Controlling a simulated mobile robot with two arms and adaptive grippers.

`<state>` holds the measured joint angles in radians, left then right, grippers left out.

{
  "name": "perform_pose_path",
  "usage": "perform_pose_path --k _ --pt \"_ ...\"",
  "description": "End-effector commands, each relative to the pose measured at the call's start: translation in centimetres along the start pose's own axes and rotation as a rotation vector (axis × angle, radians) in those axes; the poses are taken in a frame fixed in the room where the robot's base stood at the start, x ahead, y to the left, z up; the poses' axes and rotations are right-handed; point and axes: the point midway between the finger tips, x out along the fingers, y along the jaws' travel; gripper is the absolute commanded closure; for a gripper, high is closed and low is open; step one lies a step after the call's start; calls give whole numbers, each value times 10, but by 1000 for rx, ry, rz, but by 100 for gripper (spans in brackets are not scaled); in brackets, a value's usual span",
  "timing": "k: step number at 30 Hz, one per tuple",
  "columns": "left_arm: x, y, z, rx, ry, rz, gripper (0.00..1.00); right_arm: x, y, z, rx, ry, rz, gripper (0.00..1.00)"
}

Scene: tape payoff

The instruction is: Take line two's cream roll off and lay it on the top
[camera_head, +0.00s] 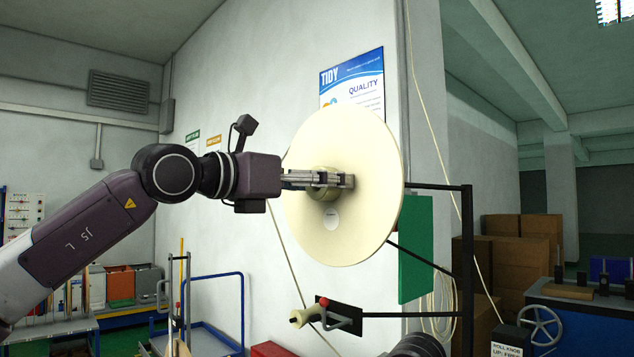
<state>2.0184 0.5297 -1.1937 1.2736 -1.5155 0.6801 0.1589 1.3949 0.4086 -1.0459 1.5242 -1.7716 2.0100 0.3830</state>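The cream roll (362,222) is a large, thin pale disc in the middle of the view. My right gripper is out of view.
A black frame (467,260) stands right of the roll. Its lower arm carries a small cream core (304,317) and a red-knobbed lever (324,302). A green panel (415,250) is behind. A blue bench (590,310) with a handwheel (540,326) stands at right, before stacked cartons (525,262).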

Motion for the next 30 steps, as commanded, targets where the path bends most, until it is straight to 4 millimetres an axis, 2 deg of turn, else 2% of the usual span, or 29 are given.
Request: perform_pose_path --k 2,15,30 --pt "1 0 0 0 -1 0 37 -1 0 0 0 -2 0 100" --pt "0 -1 2 1 -4 -1 84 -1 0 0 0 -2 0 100" --pt "1 -1 9 1 -4 -1 84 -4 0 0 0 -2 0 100"
